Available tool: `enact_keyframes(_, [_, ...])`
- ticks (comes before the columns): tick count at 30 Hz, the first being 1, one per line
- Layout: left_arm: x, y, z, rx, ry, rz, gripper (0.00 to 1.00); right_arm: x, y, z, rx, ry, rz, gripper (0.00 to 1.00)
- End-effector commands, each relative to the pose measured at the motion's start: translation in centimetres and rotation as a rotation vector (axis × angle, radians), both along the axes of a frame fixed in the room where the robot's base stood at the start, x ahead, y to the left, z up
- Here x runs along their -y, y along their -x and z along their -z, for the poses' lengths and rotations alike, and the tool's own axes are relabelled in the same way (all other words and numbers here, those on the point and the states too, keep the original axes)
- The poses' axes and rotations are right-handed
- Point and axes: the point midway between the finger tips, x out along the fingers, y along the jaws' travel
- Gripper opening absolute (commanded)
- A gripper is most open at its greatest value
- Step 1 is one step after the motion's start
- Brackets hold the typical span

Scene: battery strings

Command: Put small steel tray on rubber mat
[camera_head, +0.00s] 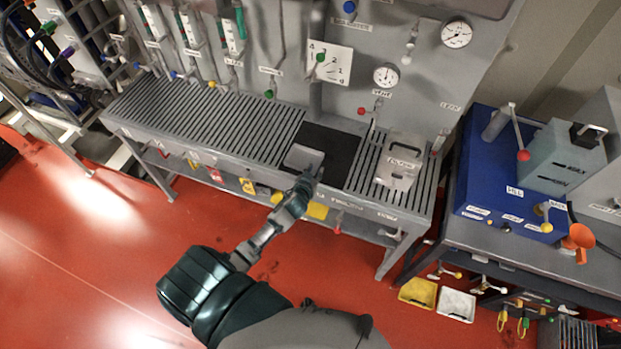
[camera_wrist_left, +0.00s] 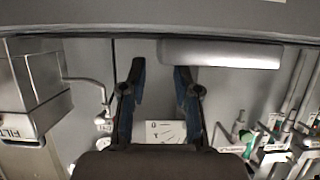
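The small steel tray (camera_head: 303,157) is a pale grey plate over the front left part of the black rubber mat (camera_head: 342,146) on the slatted bench; I cannot tell whether it lies flat on the mat. My left gripper (camera_head: 309,175) is at the tray's near right side. In the left wrist view, the gripper (camera_wrist_left: 160,72) has its two fingers spread with a clear gap. A long grey piece, seemingly the tray (camera_wrist_left: 225,54), lies just beyond the right fingertip; contact is unclear. My right gripper is not in view.
A steel filter box (camera_head: 400,160) stands on the bench right of the mat and also shows in the left wrist view (camera_wrist_left: 35,85). Pipes, valves and gauges (camera_head: 386,76) line the panel behind. The slatted bench (camera_head: 210,115) is clear to the left.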

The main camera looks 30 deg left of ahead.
Motion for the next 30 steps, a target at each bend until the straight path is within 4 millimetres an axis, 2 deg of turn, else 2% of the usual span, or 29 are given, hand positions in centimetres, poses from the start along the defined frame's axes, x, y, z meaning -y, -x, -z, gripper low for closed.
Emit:
enact_keyframes(1, [0.5,1.2,-0.5,-0.001,0.002,0.001,0.31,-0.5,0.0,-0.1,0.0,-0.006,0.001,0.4])
enact_keyframes(6, [1.5,4.3,-2.0,0.0,0.0,0.0,0.31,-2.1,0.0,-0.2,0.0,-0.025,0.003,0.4])
enact_keyframes(10, [2.1,6.0,-2.7,-0.001,-0.002,0.0,0.31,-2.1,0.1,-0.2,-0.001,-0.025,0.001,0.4])
enact_keyframes(15, [2.1,6.8,-3.1,0.001,-0.002,-0.001,0.31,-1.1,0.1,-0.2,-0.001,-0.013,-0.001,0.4])
enact_keyframes(22, [1.9,6.9,-2.6,-0.007,0.0,0.001,0.31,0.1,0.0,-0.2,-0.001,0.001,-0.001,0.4])
enact_keyframes(23, [1.9,7.0,-2.1,-0.018,0.0,0.003,0.31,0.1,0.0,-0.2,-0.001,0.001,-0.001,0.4])
enact_keyframes(26, [2.2,7.8,2.2,-0.096,-0.005,0.02,0.31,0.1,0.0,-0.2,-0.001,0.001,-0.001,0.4])
enact_keyframes(29, [3.2,10.4,10.0,-0.244,-0.013,0.063,0.31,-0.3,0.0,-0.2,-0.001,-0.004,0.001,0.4])
enact_keyframes(30, [3.7,12.1,13.9,-0.318,-0.015,0.085,0.31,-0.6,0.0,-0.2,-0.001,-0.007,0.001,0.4])
